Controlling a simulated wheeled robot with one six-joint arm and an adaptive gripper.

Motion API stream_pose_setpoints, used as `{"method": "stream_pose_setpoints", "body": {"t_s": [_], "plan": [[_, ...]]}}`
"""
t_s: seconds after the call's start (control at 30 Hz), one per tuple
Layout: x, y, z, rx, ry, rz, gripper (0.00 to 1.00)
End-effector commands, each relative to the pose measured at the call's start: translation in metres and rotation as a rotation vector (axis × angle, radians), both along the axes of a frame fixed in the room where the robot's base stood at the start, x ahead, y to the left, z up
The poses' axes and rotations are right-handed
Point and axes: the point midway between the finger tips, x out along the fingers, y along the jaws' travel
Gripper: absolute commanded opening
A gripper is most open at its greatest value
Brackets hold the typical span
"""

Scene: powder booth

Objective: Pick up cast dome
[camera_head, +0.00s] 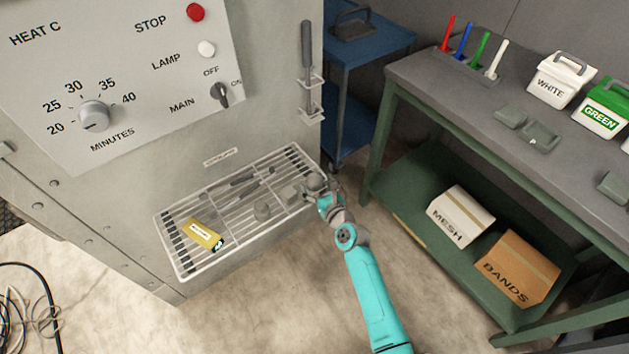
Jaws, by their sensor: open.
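My gripper (323,192) is over the right end of a white wire rack (165,240) on the front of the grey machine, and it is open. A rounded grey shape (315,182) shows right at its fingers; it looks like the cast dome, but I cannot tell whether the fingers touch it, and part is hidden by the gripper.
A yellow labelled item (203,234) lies at the rack's left, and dark slim tools (243,184) lie at its back. The machine's control panel (120,70) rises behind. A green bench (480,120) with boxes on its lower shelf stands at right, a blue cart (370,45) behind.

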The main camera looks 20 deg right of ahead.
Motion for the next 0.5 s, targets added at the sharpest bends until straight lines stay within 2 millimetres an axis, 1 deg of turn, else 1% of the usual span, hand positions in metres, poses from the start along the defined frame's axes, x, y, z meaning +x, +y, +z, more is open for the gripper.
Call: {"method": "stream_pose_setpoints", "body": {"t_s": [0.1, 0.13, 0.17, 0.2, 0.27, 0.3, 0.37, 0.4, 0.5], "plan": [[-0.0003, 0.0001, 0.0, 0.0, 0.0, 0.0, 0.85], [-0.0003, 0.0001, 0.0, 0.0, 0.0, 0.0, 0.8], [-0.0004, 0.0001, 0.0, 0.0, 0.0, 0.0, 0.73], [-0.0004, 0.0001, 0.0, 0.0, 0.0, 0.0, 0.63], [-0.0005, 0.0, -0.0001, 0.0, 0.0, 0.0, 0.48], [-0.0005, 0.0, 0.0, 0.0, 0.0, 0.0, 0.38], [-0.0005, 0.0, -0.0001, 0.0, 0.0, 0.0, 0.23], [-0.0005, 0.0, -0.0001, 0.0, 0.0, 0.0, 0.14], [-0.0004, 0.0, 0.0005, -0.001, -0.001, 0.0, 0.14]]}}
